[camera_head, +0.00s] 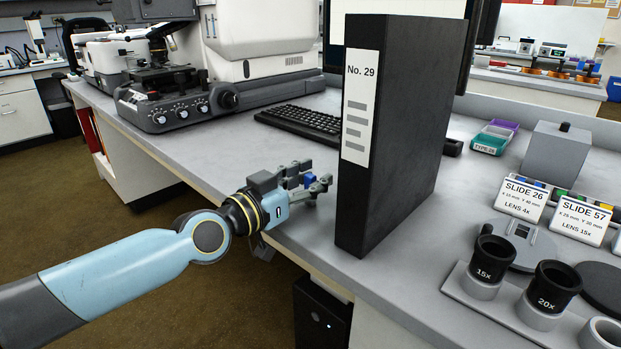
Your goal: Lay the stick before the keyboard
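The black keyboard (300,121) lies on the grey bench, its right end hidden behind the black binder. My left gripper (311,181) is at the bench's front edge, in front of the keyboard and just left of the binder. A small dark blue piece shows between its fingertips; it looks like the stick, mostly hidden by the fingers. The gripper appears closed on it. My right gripper is out of view.
The tall binder (397,130) labelled No. 29 stands upright close to my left gripper. A microscope (180,95) stands at left. Lens holders (485,266), slide cards (522,200) and a grey box (556,152) fill the right. Bench between keyboard and front edge (225,155) is clear.

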